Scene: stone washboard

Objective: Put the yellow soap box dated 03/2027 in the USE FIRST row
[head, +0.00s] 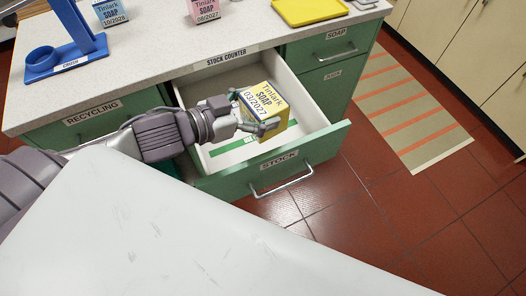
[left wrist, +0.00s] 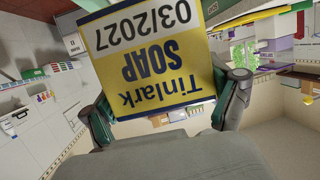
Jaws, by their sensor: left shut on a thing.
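The yellow soap box (head: 270,106), printed "Tinlark SOAP 03/2027", is in or just above the open STOCK drawer (head: 318,110). My left gripper (head: 252,112) is shut on the box. The left wrist view shows the box (left wrist: 152,55) upside down in the picture, between the two fingers of the left gripper (left wrist: 166,98). Whether the box touches the drawer floor cannot be told. A white strip with a green band (head: 230,152) lies on the drawer floor; its wording is mostly hidden, so I cannot read a USE FIRST label. My right gripper is not in view.
On the counter (head: 165,60) stand a blue soap box (head: 110,12) dated 10/2028, a pink one (head: 205,10) dated 08/2027, a blue CRUSH stand (head: 68,60) and a yellow tray (head: 310,10). The drawer's green front (head: 235,180) and side walls surround the held box.

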